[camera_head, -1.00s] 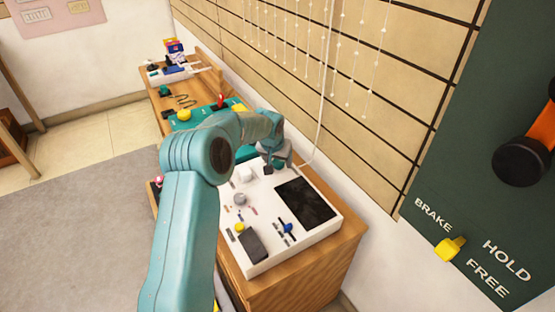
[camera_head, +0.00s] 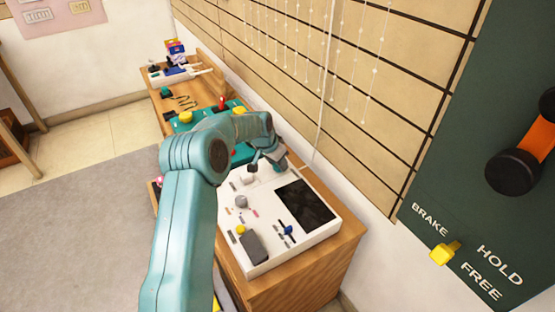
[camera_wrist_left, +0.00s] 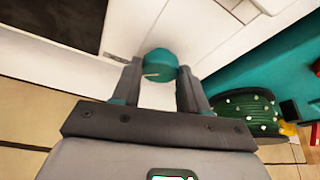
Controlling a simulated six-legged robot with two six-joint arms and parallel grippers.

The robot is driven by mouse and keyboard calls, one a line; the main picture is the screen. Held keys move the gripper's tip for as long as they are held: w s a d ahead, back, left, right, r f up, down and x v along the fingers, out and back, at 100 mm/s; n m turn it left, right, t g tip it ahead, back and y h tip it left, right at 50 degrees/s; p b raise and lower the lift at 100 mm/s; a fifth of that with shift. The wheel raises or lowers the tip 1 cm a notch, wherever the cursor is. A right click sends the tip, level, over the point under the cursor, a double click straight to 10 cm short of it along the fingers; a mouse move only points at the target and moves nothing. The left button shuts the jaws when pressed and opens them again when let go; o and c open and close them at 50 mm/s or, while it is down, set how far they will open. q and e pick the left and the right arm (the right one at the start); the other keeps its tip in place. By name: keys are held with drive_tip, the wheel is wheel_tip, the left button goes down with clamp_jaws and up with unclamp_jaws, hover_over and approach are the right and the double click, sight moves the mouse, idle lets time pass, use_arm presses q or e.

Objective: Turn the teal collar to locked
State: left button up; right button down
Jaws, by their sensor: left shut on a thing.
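The teal collar (camera_wrist_left: 160,64) shows in the left wrist view as a round teal knob with a short pale mark, on the white panel. My left gripper (camera_wrist_left: 160,80) has a finger on each side of it and is shut on it. In the head view my left gripper (camera_head: 268,165) is at the far end of the white panel (camera_head: 262,262), and I cannot make out the collar there. Lettering for the collar's positions is not readable. My right gripper is not in view.
The panel carries a dark screen (camera_head: 306,204), a blue-handled control (camera_head: 288,230), a yellow knob (camera_head: 240,230) and a grey block (camera_head: 254,246). A teal board (camera_head: 240,152) lies beyond the panel. A white cord (camera_head: 323,120) hangs along the wall beside my gripper.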

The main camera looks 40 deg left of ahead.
use_arm(q)
drive_tip(key=m+h, duration=0.1)
drive_tip(key=m, duration=0.3)
drive_tip(key=shift+w+a+m+h, duration=0.1)
drive_tip(key=shift+a+m+h, duration=0.1)
drive_tip(key=shift+m+h, duration=0.15)
drive_tip(key=shift+a+m+g+h+p, duration=0.1)
drive_tip(key=shift+m+g+h+p, duration=0.45)
drive_tip(key=shift+m, duration=1.2)
drive_tip(key=o, duration=1.1)
drive_tip(key=shift+c, duration=0.2)
drive_tip(key=p+v, duration=0.3)
drive_tip(key=v, duration=1.3)
drive_tip(key=shift+a, duration=0.2)
drive_tip(key=shift+r, duration=0.15)
